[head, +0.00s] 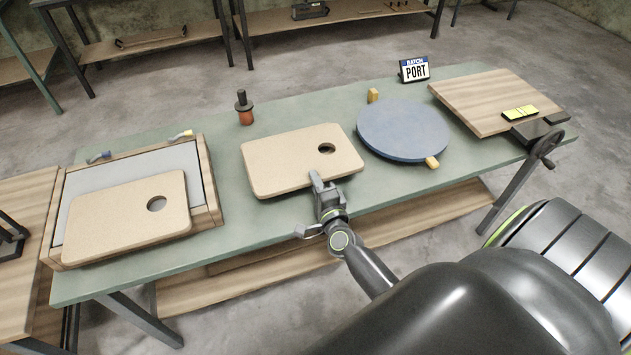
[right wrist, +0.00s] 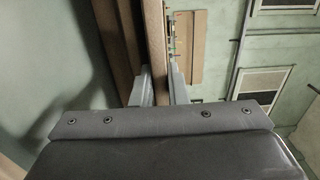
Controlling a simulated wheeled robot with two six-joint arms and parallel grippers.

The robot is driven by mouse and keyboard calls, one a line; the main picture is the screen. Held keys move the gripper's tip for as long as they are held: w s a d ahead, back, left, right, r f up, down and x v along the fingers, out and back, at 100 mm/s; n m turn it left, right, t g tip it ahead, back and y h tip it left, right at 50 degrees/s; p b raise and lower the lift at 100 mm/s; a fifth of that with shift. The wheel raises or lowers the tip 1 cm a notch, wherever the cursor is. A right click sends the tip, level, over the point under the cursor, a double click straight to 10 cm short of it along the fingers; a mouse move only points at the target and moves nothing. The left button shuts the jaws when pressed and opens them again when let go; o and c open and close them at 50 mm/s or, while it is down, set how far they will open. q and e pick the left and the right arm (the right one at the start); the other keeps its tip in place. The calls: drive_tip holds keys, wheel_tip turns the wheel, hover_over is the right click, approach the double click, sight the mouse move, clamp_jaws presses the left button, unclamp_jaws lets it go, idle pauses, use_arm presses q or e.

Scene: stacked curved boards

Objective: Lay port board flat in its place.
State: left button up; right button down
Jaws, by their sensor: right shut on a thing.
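A tan board (head: 285,155) with rounded corners and a dark hole near its right end is over the middle of the green bench. My right gripper (head: 318,184) is shut on its near edge. In the right wrist view the board (right wrist: 153,35) shows edge-on between the two fingers. The board looks roughly flat; I cannot tell whether it touches the bench. A second tan board (head: 125,216) with a similar hole lies on a wooden-framed tray (head: 211,192) at the left. A sign (head: 414,70) reads "BATCH PORT". My left gripper is not in view.
A blue round disc (head: 402,130) lies right of the held board, with yellow blocks (head: 373,95) at its edge. A wooden slab (head: 485,95) with a vise is at the right end. An orange-and-black tool (head: 244,107) stands behind. Bare bench (head: 225,225) shows between the tray and the held board.

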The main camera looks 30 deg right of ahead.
drive_tip(key=shift+f+b, duration=0.55)
drive_tip(key=shift+b, duration=0.05)
idle(0.4)
drive_tip(key=c, duration=1.5)
unclamp_jaws()
drive_tip(key=shift+f, duration=0.2)
drive_tip(key=shift+s, duration=0.1)
drive_tip(key=shift+b+v, duration=0.45)
drive_tip(key=shift+v, duration=2.5)
drive_tip(key=o, duration=0.6)
drive_tip(key=shift+c, duration=0.2)
